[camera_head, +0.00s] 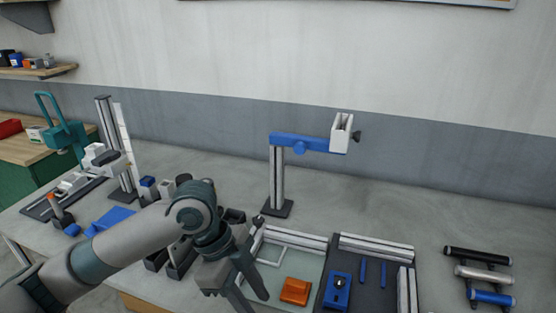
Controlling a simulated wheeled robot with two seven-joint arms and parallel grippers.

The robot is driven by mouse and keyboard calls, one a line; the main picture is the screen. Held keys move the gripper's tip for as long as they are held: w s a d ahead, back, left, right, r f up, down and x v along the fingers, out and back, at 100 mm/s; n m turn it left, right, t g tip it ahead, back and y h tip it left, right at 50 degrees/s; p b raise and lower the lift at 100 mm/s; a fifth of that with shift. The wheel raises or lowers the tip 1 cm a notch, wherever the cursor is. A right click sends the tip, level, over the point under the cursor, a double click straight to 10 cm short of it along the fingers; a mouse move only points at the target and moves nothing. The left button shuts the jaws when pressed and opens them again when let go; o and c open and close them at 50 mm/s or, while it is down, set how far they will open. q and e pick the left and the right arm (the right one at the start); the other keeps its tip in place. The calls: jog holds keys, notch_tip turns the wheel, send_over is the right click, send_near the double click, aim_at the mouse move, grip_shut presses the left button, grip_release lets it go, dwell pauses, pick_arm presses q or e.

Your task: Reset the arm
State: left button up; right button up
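My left arm comes in from the left and reaches over the table. Its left gripper (254,301) points down at the front middle, with its two fingers apart and nothing seen between them. It hangs just left of an orange block (296,290) that lies on a pale tray (313,262). The lower fingertip is close to the bottom edge of the view. My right gripper is not in view.
A post with a blue arm and white holder (341,133) stands behind the trays. A dark tray (373,298) with blue parts lies right of the pale one. Several cylinders (482,273) sit on a rack far right. Dark bins (180,258) are partly behind my arm. The back-right table is clear.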

pick_arm(q)
jog(key=s+d+f+n+t+h, duration=0.25)
jog(key=d+f+n, duration=0.2)
jog(key=f, duration=0.45)
jog(key=s+a+f+n+t, duration=0.2)
jog(key=s+a+f+n, duration=0.1)
jog(key=a+f+n, duration=0.3)
jog(key=s+a+f+n+y, duration=0.3)
jog(key=s+a+f+n, duration=0.15)
jog(key=s+a, duration=0.3)
jog(key=s+a+f+n+y, duration=0.4)
jog(key=s+a+f, duration=0.25)
jog(key=a, duration=0.25)
notch_tip(320, 180, down, 26)
jog(key=s, duration=0.2)
jog(key=s+a+f+g, duration=0.2)
jog(key=s+a+f, duration=0.1)
jog(key=s+f, duration=1.5)
jog(key=shift+f, duration=0.5)
